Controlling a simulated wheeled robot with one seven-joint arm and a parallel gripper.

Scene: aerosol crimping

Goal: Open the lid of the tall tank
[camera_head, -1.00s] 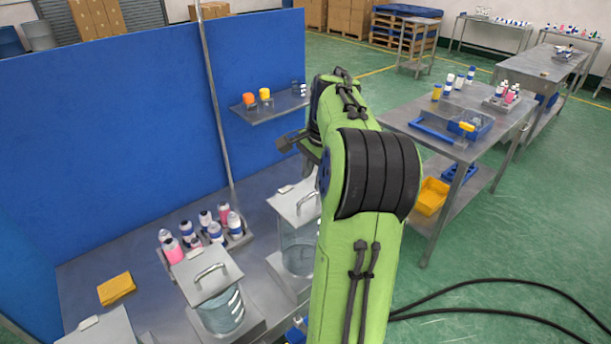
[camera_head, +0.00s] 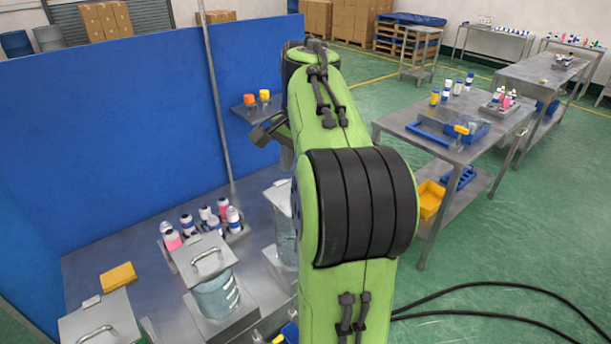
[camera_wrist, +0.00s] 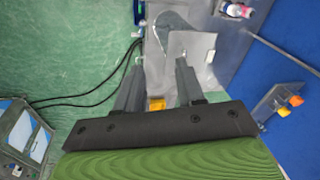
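Several square-lidded tanks stand on the steel bench. One (camera_head: 283,222) at the right is partly hidden behind my arm, with its lid (camera_head: 279,196) down. The middle tank (camera_head: 212,295) has a flat closed lid (camera_head: 190,262) with a bar handle (camera_head: 207,259). Another closed lid (camera_head: 102,320) is at the lower left. I cannot tell for sure which is the tall tank. My gripper (camera_head: 262,133) is above the right tank. In the wrist view its two fingers (camera_wrist: 158,72) are apart and empty, with a grey lid (camera_wrist: 187,48) beyond them.
A rack of bottles (camera_head: 207,223) and a yellow cloth (camera_head: 118,277) lie on the bench. A blue partition (camera_head: 110,150) stands behind, with a small shelf (camera_head: 250,110) holding orange caps.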

